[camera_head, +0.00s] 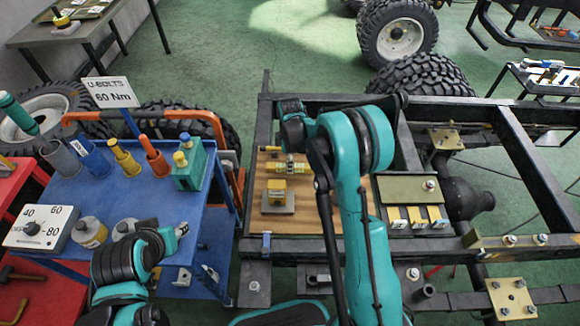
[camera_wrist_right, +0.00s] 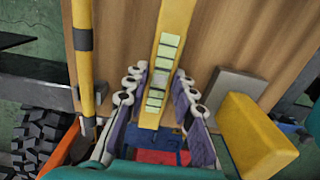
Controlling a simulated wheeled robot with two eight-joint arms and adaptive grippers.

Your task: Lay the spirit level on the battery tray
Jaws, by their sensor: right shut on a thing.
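The spirit level is a yellow bar with pale green segments (camera_wrist_right: 176,20). It runs between the fingers of my right gripper (camera_wrist_right: 160,76) in the right wrist view. The gripper is shut on it above the wooden board (camera_wrist_right: 230,45). In the head view the level (camera_head: 298,168) shows small under the right gripper (camera_head: 290,152), partly hidden by it. An olive-green tray (camera_head: 405,187), which looks like the battery tray, sits right of my right forearm, with yellow-and-white blocks along its front. My left gripper (camera_head: 181,231) hangs over the blue cart; its finger opening is unclear.
A yellow block on a grey base (camera_head: 278,209) stands on the board near the level. The blue cart (camera_head: 150,205) at left carries cups, tools and a teal holder (camera_head: 188,172). Dark chassis rails (camera_head: 530,175) surround the board. My right forearm covers the board's right part.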

